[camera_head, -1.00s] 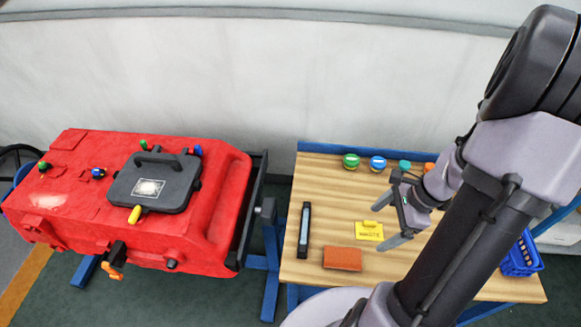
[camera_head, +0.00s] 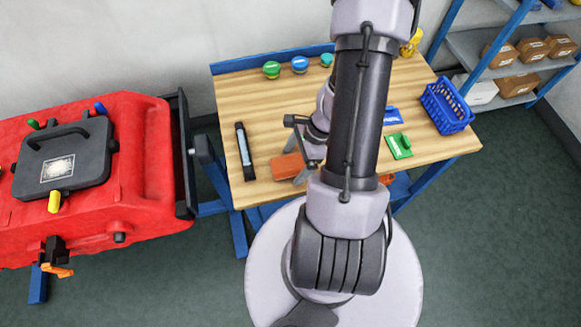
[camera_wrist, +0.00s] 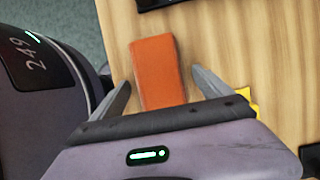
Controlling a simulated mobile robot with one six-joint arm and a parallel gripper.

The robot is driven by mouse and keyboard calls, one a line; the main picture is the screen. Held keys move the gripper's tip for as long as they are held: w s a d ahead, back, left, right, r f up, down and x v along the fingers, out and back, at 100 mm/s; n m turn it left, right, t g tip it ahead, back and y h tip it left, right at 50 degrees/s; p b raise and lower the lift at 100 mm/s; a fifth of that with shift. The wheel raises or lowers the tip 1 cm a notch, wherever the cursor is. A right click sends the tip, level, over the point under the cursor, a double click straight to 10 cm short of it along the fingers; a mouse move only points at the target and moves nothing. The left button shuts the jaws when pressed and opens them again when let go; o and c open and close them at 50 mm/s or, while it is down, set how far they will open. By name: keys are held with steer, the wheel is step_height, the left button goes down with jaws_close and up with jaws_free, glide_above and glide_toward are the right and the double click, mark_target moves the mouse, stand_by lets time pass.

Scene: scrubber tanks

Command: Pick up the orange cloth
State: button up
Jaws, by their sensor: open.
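The orange cloth (camera_head: 287,166) is a flat, folded block lying on the wooden table near its front edge. My gripper (camera_head: 302,176) is at the cloth's right end in the head view, and my arm hides part of that area. In the wrist view the cloth (camera_wrist: 156,68) lies lengthwise between the two fingers. My gripper (camera_wrist: 160,86) is open, with one finger on each side of the cloth and visible gaps between. I cannot tell how high the fingertips are above the table.
A black bar-shaped tool (camera_head: 245,151) lies left of the cloth. Several round-lidded containers (camera_head: 299,64) stand at the back. A green tag (camera_head: 399,146) and a blue basket (camera_head: 447,105) are to the right. A yellow item (camera_wrist: 249,98) shows beside the right finger. The red scrubber tank (camera_head: 148,150) stands left.

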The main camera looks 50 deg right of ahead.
steer(key=shift+r, duration=0.1)
steer(key=shift+c, duration=0.4)
steer(key=c, duration=1.4)
steer(key=shift+o, duration=0.2)
steer(key=shift+r, duration=0.15)
